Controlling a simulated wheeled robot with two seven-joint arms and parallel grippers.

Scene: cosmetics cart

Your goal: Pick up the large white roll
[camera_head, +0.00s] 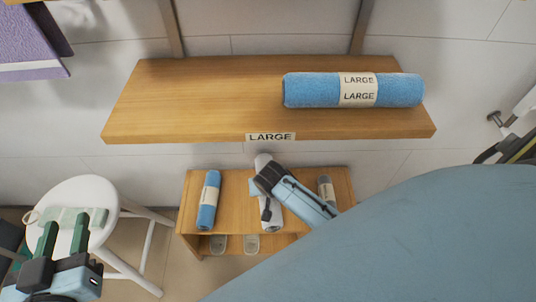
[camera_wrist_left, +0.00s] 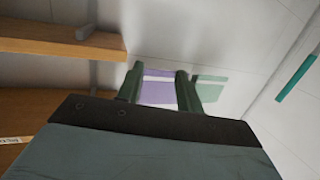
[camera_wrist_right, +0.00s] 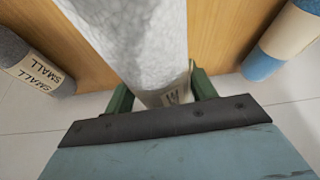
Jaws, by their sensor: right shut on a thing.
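A white roll (camera_head: 270,222) is on the low wooden shelf, partly covered by my right arm. In the right wrist view the white roll (camera_wrist_right: 145,40) runs between the green fingers of my right gripper (camera_wrist_right: 165,90), which is shut on it near its label. Only part of that label shows, so I cannot read its size. In the head view my right gripper (camera_head: 268,180) reaches over the shelf from the right. My left gripper (camera_head: 64,222) is open and empty in front of the white stool; its spread fingers also show in the left wrist view (camera_wrist_left: 160,82).
A blue LARGE roll (camera_head: 310,90) lies on the upper wooden shelf (camera_head: 180,95). A blue roll (camera_head: 208,200) and a grey roll (camera_head: 326,188) flank the white roll on the lower shelf (camera_head: 190,190). A white stool (camera_head: 80,188) stands at left.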

